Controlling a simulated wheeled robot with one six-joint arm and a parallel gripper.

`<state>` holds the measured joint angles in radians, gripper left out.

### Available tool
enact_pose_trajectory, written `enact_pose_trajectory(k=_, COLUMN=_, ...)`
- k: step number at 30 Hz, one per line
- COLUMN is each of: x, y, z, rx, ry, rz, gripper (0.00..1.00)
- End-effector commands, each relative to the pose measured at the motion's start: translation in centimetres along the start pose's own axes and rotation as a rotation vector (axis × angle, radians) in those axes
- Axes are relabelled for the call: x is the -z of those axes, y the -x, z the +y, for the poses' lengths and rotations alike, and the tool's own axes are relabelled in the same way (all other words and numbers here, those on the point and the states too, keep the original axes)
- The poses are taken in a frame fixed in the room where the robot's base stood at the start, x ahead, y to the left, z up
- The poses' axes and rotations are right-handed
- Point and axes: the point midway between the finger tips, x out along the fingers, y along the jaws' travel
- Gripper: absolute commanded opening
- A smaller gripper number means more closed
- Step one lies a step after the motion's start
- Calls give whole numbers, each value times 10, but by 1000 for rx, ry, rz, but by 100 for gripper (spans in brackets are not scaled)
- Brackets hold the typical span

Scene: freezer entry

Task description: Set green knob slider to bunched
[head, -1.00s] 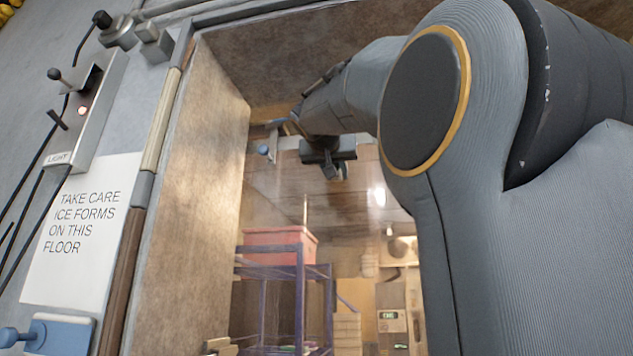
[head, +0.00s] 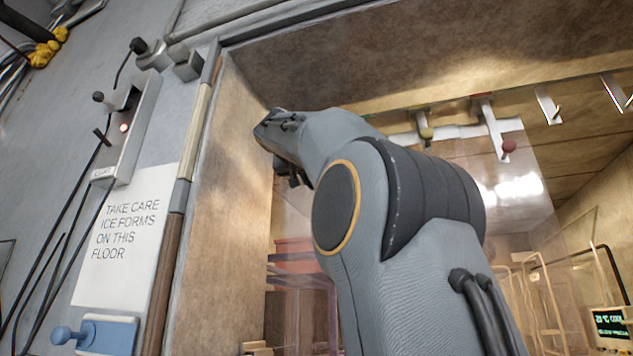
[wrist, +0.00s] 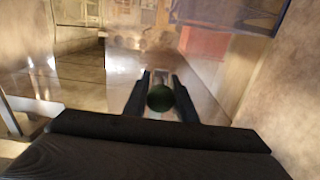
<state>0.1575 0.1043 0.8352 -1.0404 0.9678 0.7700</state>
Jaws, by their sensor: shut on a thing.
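A dark green round knob (wrist: 160,98) sits between the two fingers of my gripper (wrist: 160,86) in the wrist view, and the gripper is shut on it. In the head view my gripper (head: 293,178) is a small dark shape by the left wall of the doorway, partly hidden by my arm. The green knob cannot be made out there. Clear curtain strips (head: 530,185) hang in the opening from hangers on the top edge. The slider's track and its bunched end cannot be clearly seen.
Along the top hang an olive-yellow knob (head: 426,132) and a red knob (head: 508,146). The left wall (head: 228,200) of the doorway is close to my gripper. A floor warning sign (head: 125,240) and a blue latch (head: 108,335) are further left. A red crate (wrist: 203,42) is beyond.

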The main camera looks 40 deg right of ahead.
Motion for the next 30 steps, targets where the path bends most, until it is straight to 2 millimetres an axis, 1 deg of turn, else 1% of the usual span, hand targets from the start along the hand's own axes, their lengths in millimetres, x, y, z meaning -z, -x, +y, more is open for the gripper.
enact_pose_trajectory(k=1, x=2, y=1, z=-3, rx=7, ry=-1, rz=5, gripper=0)
enact_pose_trajectory(k=2, x=2, y=1, z=-3, rx=8, ry=-1, rz=5, gripper=29)
enact_pose_trajectory(k=4, x=1, y=1, z=-3, rx=7, ry=0, rz=4, gripper=41)
enact_pose_trajectory(k=12, x=1, y=0, z=-1, rx=4, ry=0, rz=3, gripper=42)
enact_pose_trajectory(k=16, x=0, y=7, z=-2, rx=5, ry=-1, rz=3, gripper=42)
enact_pose_trajectory(k=27, x=-1, y=64, z=-2, rx=8, ry=-2, rz=4, gripper=42)
enact_pose_trajectory(k=30, x=-1, y=73, z=-2, rx=8, ry=-1, rz=3, gripper=42)
